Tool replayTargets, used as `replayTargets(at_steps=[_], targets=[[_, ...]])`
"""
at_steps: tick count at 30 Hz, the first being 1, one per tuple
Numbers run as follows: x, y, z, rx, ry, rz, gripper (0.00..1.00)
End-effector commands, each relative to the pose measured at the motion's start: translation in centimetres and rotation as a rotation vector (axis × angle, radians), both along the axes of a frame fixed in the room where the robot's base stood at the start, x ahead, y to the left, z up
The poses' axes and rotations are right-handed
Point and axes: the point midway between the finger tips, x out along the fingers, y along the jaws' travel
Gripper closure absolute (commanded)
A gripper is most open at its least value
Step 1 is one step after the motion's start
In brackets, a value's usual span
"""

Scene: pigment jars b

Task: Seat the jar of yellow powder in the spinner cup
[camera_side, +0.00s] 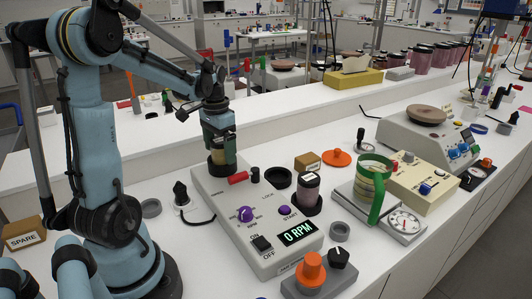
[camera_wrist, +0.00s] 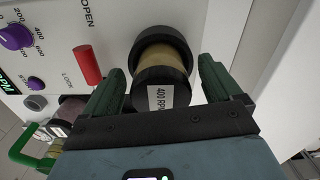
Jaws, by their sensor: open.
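The jar of yellow powder (camera_wrist: 165,60) has a black lid with a white "400 RPM" label and shows in the wrist view. Its base is inside the black spinner cup (camera_wrist: 186,38), whose rim surrounds it; how deep it sits I cannot tell. In the side view the cup (camera_side: 222,170) is at the far end of the white spinner (camera_side: 262,215), and the jar is mostly hidden by my gripper (camera_side: 218,143). In the wrist view my gripper (camera_wrist: 160,74) is open, with its green fingers on either side of the jar and gaps visible between.
A red lever (camera_wrist: 87,66) marked LOCK and OPEN lies beside the cup. A green-handled vessel (camera_side: 376,180) stands farther right.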

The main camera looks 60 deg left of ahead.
Motion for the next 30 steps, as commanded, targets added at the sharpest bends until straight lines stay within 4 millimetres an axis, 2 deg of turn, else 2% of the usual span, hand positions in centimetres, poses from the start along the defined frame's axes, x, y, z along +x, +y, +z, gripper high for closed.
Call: replayTargets(at_steps=[5,10,24,30], targets=[[0.0,0.0,0.1,0.0,0.0,0.0,0.08],[0.0,0.0,1.2,0.0,0.0,0.0,0.08],[0.0,0.0,8.7,0.0,0.0,0.0,0.08],[0.0,0.0,11.1,0.0,0.0,0.0,0.08]])
